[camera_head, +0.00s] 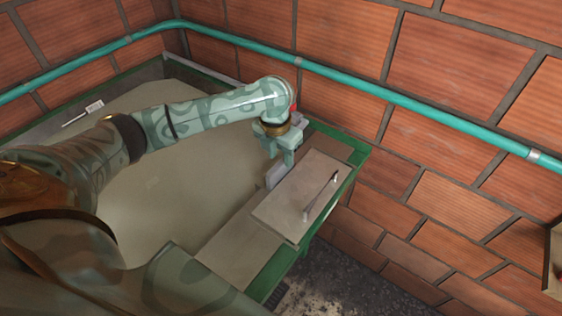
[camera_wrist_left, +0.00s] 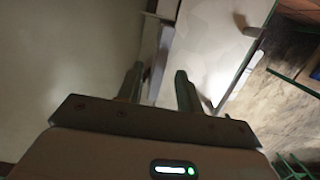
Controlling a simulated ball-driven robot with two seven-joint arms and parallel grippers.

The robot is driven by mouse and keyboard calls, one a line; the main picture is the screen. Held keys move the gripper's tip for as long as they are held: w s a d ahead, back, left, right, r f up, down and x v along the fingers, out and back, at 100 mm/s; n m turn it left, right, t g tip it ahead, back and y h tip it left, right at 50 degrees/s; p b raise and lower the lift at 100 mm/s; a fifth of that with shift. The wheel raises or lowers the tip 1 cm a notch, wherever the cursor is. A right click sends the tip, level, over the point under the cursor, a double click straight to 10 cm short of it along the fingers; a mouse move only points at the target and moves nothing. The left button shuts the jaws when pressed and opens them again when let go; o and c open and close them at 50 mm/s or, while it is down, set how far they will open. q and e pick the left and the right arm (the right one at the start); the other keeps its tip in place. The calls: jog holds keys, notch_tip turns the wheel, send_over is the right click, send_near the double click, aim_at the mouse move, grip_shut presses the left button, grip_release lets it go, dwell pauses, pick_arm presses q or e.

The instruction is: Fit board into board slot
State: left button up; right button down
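My left gripper (camera_head: 281,160) points down over the inner edge of the ledge by the vat. In the left wrist view its two fingers (camera_wrist_left: 158,88) stand apart. A small grey upright board (camera_head: 275,174) is just below the fingertips, beside the flat beige cover. It also shows as a narrow grey strip (camera_wrist_left: 157,62) beyond and between the fingers, with no clear contact on both sides. The beige cover (camera_head: 284,197) lies on the ledge and carries a bar handle (camera_head: 321,194). I cannot make out the board slot. My right gripper is not in view.
A large vat (camera_head: 190,190) with a green rim (camera_head: 281,262) lies left of the cover. A teal pipe (camera_head: 400,98) runs along the brick walls behind. A small white label (camera_head: 94,106) is at the vat's far left. Dark floor (camera_head: 345,285) is open at the front right.

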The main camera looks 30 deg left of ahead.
pick_arm(q)
notch_tip(320, 180, up, 7)
jog(key=shift+s+p, duration=0.4)
jog(key=shift+s, duration=0.05)
jog(key=shift+f, duration=0.1)
